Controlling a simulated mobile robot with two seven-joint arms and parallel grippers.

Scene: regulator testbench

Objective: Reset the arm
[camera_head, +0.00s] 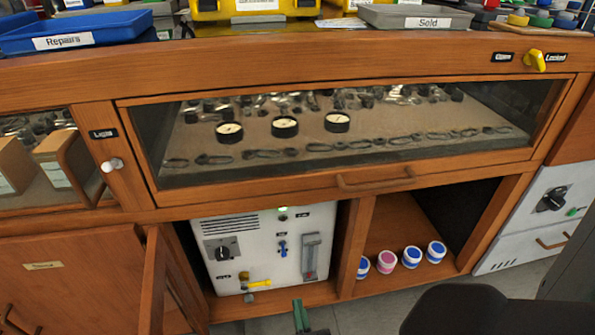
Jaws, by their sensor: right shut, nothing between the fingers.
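My right gripper (300,314) shows only as a narrow dark green tip at the bottom edge, low in front of the open cabinet. It is shut and empty, and apart from the things around it as far as I can see. The rest of that arm is mostly out of frame. My left gripper is not in view.
A white regulator unit (262,240) with a green light stands in the open lower bay. Several small jars (411,257) stand on the shelf (392,215) right of it. The glazed drawer front (375,183) is shut. A wooden door (152,285) stands open. A dark rounded shape (455,312) fills the lower right.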

